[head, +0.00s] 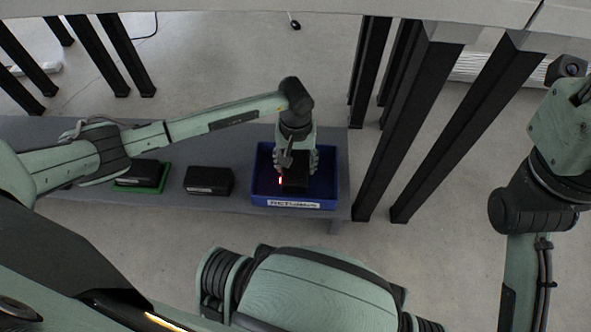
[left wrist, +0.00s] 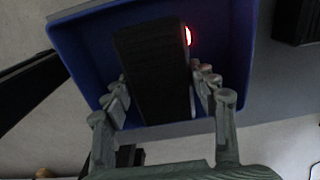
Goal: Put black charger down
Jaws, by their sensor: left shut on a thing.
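The black charger (head: 294,181) is a dark box inside the blue bin (head: 287,205) on the grey bench. My left gripper (head: 297,160) reaches down into the bin from above and is shut on the charger. In the left wrist view the charger (left wrist: 153,72) sits between the two fingers (left wrist: 160,92), with the blue bin (left wrist: 222,30) around it. A small red light glows beside the charger. Whether the charger touches the bin floor cannot be told. My right arm shows at the right edge of the head view, but its fingers are not visible.
Another black box (head: 208,180) lies on the bench left of the bin. A further black box (head: 140,173) sits on a green tray (head: 137,188) farther left. Dark table legs (head: 372,125) stand just right of the bin. The grey bench (head: 240,207) has bare strips.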

